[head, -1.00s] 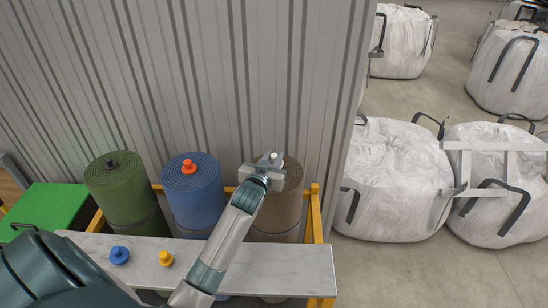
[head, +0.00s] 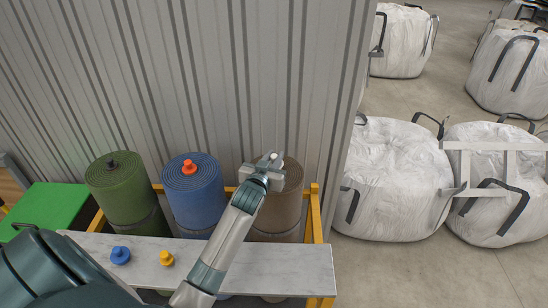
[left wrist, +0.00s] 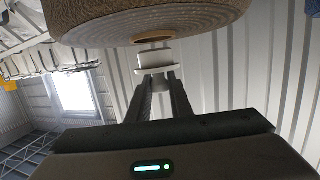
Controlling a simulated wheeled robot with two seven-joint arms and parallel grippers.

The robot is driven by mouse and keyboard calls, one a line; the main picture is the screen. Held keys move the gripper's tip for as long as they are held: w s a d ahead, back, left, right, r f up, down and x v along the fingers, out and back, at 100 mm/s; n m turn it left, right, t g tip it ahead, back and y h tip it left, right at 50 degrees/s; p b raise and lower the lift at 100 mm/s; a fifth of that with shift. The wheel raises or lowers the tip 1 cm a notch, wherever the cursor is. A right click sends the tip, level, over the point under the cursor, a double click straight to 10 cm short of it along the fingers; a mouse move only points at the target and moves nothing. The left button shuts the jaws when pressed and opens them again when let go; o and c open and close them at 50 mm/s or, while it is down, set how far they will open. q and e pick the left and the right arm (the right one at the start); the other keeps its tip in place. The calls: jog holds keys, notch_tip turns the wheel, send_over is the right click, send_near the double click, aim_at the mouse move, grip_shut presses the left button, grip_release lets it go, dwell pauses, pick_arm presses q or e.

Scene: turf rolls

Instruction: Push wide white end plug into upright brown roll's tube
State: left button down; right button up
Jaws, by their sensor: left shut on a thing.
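The brown roll (head: 280,213) stands upright at the right end of the row of rolls. My left gripper (head: 268,166) is over its top and hides most of that top in the head view. In the left wrist view the gripper (left wrist: 158,76) is shut on the white end plug (left wrist: 153,60). The plug's wide flange is at the fingertips and its body points to the tube mouth (left wrist: 154,38) of the brown roll (left wrist: 190,18). Plug and mouth look in line and very close; I cannot tell whether the plug has entered. My right gripper is not in view.
A green roll (head: 122,197) with a black plug and a blue roll (head: 194,200) with an orange plug stand left of it. A blue plug (head: 121,255) and a yellow plug (head: 166,258) sit on the grey shelf (head: 285,265). A corrugated wall (head: 220,80) rises behind.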

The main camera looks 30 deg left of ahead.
pick_arm(q)
jog(key=shift+f+b, duration=0.8)
jog(key=shift+f, duration=0.85)
dwell(0.5)
jog(key=c, duration=1.5)
grip_release()
jog(key=shift+s, duration=0.1)
jog(key=b+v, duration=0.4)
jog(key=v, duration=1.3)
jog(key=shift+s+r, duration=0.1)
jog(key=shift+r, duration=0.1)
